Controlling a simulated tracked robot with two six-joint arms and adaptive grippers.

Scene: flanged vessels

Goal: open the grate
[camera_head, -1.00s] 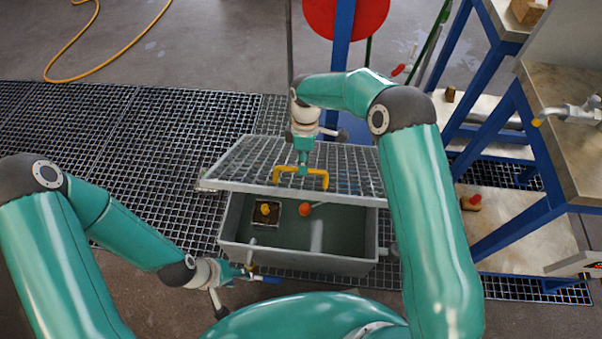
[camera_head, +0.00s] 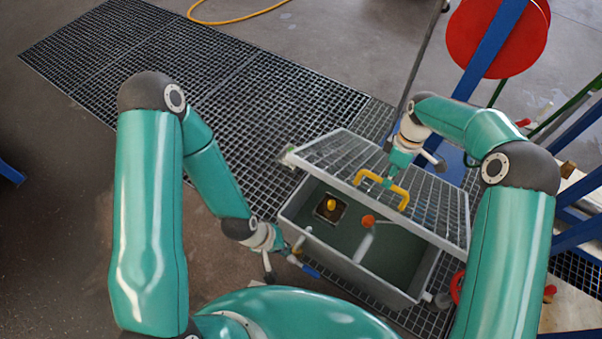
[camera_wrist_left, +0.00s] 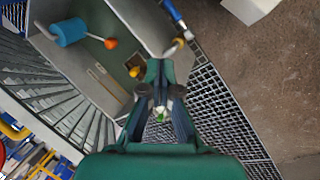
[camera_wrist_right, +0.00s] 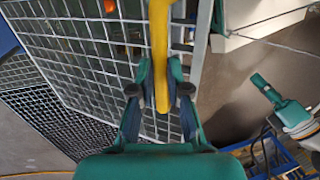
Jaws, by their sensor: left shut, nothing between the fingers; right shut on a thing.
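The grate (camera_head: 335,155) is a metal mesh panel, tilted up over a grey open tank (camera_head: 345,268). Its yellow handle (camera_head: 403,199) is held by my right gripper (camera_head: 388,182). In the right wrist view the yellow handle (camera_wrist_right: 159,45) runs between the fingers of my right gripper (camera_wrist_right: 155,85), with the grate mesh (camera_wrist_right: 85,50) behind it. In the left wrist view my left gripper (camera_wrist_left: 160,75) is over the tank edge.
Inside the tank are a yellow knob (camera_head: 331,204) and an orange ball (camera_head: 368,221). Floor grating (camera_head: 215,90) extends to the back left. A red reel (camera_head: 497,37) on a blue post stands behind the grate. Concrete floor (camera_head: 60,230) is clear on the left.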

